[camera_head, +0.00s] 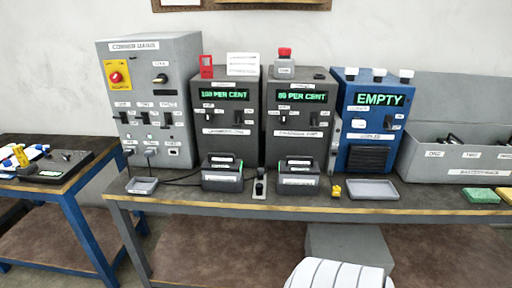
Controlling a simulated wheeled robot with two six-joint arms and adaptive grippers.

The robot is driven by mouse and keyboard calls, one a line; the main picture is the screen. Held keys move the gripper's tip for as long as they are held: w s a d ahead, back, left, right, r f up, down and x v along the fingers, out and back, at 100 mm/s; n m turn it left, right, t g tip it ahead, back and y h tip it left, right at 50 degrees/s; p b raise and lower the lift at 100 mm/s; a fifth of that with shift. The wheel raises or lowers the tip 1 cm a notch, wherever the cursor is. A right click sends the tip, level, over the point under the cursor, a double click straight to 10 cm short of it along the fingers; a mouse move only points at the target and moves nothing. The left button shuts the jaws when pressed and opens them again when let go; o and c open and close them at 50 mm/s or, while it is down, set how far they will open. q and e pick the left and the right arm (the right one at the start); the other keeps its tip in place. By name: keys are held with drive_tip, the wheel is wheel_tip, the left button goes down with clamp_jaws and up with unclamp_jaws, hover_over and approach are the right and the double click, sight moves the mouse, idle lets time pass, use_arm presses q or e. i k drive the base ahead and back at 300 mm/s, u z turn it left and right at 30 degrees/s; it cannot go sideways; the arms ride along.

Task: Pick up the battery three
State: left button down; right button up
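No battery can be read as battery three. A grey open-topped rack (420,166) stands at the right end of the bench, with small labels on its front that are hard to read. Dark objects (453,140) show just above its front wall and are mostly hidden. Two dark labelled blocks, one left (222,171) and one right (298,173), stand in front of two dark units reading 100 PER CENT (228,125) and a second, blurrier percentage (298,125). I cannot tell if they are batteries. Neither of my grippers is in view.
A grey control box (155,90) with a red knob and a blue EMPTY unit (372,120) also stand on the bench. A grey tray (373,189) and green sponge (481,196) lie near its front edge. A side table (50,180) is left. A white ribbed object (338,275) is below.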

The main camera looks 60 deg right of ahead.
sight(302, 173)
drive_tip(key=z, duration=0.2)
drive_tip(key=i, duration=1)
drive_tip(key=z, duration=1.35)
drive_tip(key=i, duration=0.6)
drive_tip(key=z, duration=0.65)
